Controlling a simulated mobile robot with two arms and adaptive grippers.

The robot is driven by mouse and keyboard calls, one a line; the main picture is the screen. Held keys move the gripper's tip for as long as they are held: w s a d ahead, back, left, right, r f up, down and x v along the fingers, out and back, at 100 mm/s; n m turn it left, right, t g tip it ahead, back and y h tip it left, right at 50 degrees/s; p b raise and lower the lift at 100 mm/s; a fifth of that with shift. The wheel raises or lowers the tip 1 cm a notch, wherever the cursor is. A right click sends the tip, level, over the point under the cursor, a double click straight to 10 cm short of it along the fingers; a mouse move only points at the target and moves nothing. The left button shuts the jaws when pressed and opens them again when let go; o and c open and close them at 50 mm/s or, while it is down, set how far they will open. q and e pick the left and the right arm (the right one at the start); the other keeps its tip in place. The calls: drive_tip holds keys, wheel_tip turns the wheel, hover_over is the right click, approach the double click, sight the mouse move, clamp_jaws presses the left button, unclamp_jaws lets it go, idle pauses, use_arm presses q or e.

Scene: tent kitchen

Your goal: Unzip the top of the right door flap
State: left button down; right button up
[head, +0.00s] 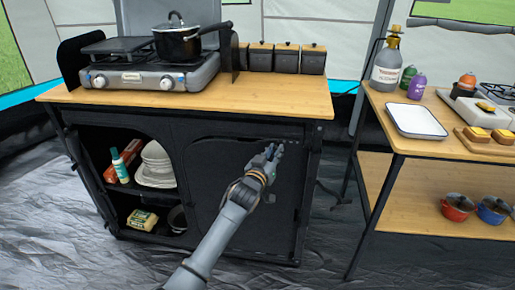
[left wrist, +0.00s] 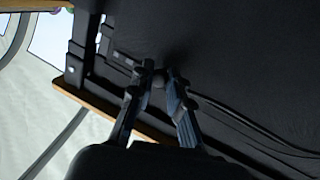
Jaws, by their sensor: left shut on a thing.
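The right door flap (head: 215,172) is a black panel on the front of the camp cupboard and covers its right compartment. In the left wrist view the dark flap (left wrist: 230,60) fills much of the picture, with a thin curved seam or zip line (left wrist: 240,118) across it. My left gripper (head: 273,151) is at the flap's upper right part, just below the worktop. In the left wrist view its fingertips (left wrist: 160,74) close on a small dark zip pull, mostly hidden between them. My right gripper is not in view.
The cupboard's wooden top (head: 120,98) carries a stove (head: 150,77), a pot (head: 177,42) and several dark canisters (head: 287,58). The left compartment is open, with plates (head: 156,160) inside. A side table (head: 440,140) stands right, past a narrow gap.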

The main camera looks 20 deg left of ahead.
use_arm(q)
drive_tip(key=d, duration=0.2)
drive_tip(key=w+d, duration=0.1)
drive_tip(key=d, duration=0.2)
drive_tip(key=shift+w+b, duration=0.1)
drive_tip(key=shift+b, duration=0.25)
drive_tip(key=shift+w+d+r, duration=0.1)
drive_tip(key=shift+d, duration=0.3)
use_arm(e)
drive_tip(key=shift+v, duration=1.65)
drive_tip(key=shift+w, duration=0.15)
use_arm(q)
drive_tip(key=c, duration=1.5)
unclamp_jaws()
drive_tip(key=shift+d, duration=0.1)
drive_tip(key=shift+o, duration=1.2)
drive_tip(key=shift+d, duration=0.1)
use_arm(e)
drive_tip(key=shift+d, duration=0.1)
